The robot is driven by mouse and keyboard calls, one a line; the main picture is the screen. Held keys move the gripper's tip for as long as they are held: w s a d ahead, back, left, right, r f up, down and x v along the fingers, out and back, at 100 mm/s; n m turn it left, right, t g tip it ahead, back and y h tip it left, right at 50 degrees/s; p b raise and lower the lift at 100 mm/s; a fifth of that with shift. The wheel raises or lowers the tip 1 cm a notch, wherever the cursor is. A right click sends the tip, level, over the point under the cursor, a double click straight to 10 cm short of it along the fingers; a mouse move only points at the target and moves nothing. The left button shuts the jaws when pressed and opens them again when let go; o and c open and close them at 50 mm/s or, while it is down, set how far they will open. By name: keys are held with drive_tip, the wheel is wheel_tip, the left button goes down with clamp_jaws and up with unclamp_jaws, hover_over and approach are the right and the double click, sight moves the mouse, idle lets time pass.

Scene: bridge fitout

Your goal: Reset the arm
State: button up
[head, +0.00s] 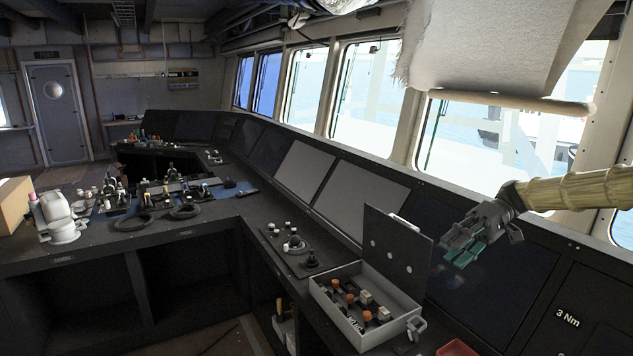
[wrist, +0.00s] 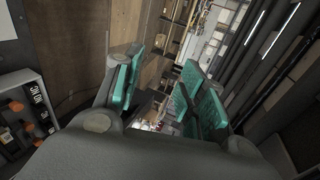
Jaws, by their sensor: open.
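My gripper (head: 466,247) hangs in the air on the right of the head view, in front of the dark console screens and to the right of the open lid of a grey box. It is open and holds nothing. My arm reaches in from the right edge, in a tan ribbed sleeve. In the wrist view my gripper (wrist: 160,95) shows its two green-padded fingers spread apart with empty space between them.
An open grey box (head: 337,319) with orange and white parts stands on the console below left of my gripper; its dark lid (head: 398,246) stands up. A red tray (head: 456,348) shows at the bottom edge. A pale cloth (head: 490,45) hangs above my arm.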

drive_tip(key=w+a+f+m, duration=0.1)
drive_tip(key=a+f, duration=0.1)
drive_tip(key=f, duration=0.3)
drive_tip(key=w+a+f+m+h+b, duration=0.1)
drive_tip(key=a+f, duration=0.2)
drive_tip(key=f, duration=0.3)
drive_tip(key=w+a+f+m, duration=0.1)
drive_tip(key=a+f, duration=0.1)
drive_tip(key=f, duration=0.3)
drive_tip(key=s+a+f+m+t+h+b, duration=0.1)
drive_tip(key=s+a+f+h, duration=0.3)
drive_tip(key=f, duration=0.7)
drive_tip(key=s+a+f+m+t+y+b, duration=0.1)
drive_tip(key=s+f+b, duration=0.1)
drive_tip(key=s+f, duration=0.6)
drive_tip(key=s+a+f+m+t+h+b, duration=0.1)
drive_tip(key=s+a+f+h, duration=0.15)
drive_tip(key=f, duration=1.05)
drive_tip(key=s+d+f+t+h+b, duration=0.1)
drive_tip(key=s+d+f+h+b, duration=0.2)
drive_tip(key=s+f, duration=1.2)
drive_tip(key=s+d+t+h+b, duration=0.1)
drive_tip(key=s+t+h+b, duration=0.1)
drive_tip(key=s, duration=1.2)
drive_tip(key=shift+s+d, duration=0.15)
drive_tip(key=shift+d, duration=0.25)
